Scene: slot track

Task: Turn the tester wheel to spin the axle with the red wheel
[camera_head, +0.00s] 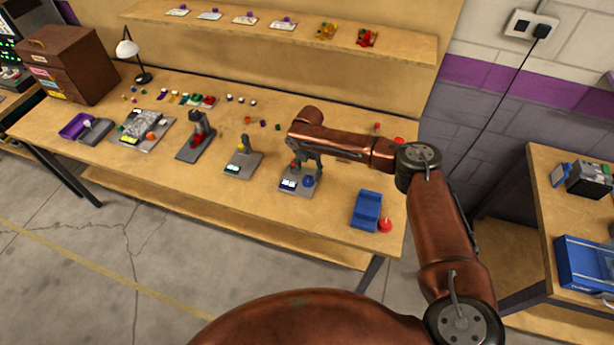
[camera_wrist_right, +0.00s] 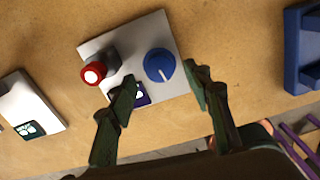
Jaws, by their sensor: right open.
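The tester is a light grey plate (camera_head: 299,193) on the workbench, also in the right wrist view (camera_wrist_right: 140,35). On it, the blue tester wheel (camera_wrist_right: 159,65) is a round knob with a pale pointer line. The red wheel (camera_wrist_right: 93,73) sits on the end of a grey axle at the plate's left side. A small dark label lies at the plate's near edge, partly behind a finger. My right gripper (camera_wrist_right: 161,75) is open above the tester, its fingertips on either side of the blue wheel in the picture. I cannot tell whether they touch it. My left gripper is out of view.
A blue cradle (camera_head: 367,210) and a red button (camera_head: 385,226) stand to the right. Another grey station (camera_head: 243,164) with a yellow part stands to the left. A shelf (camera_head: 280,38) runs behind the bench (camera_head: 190,95). Small coloured parts lie toward the back.

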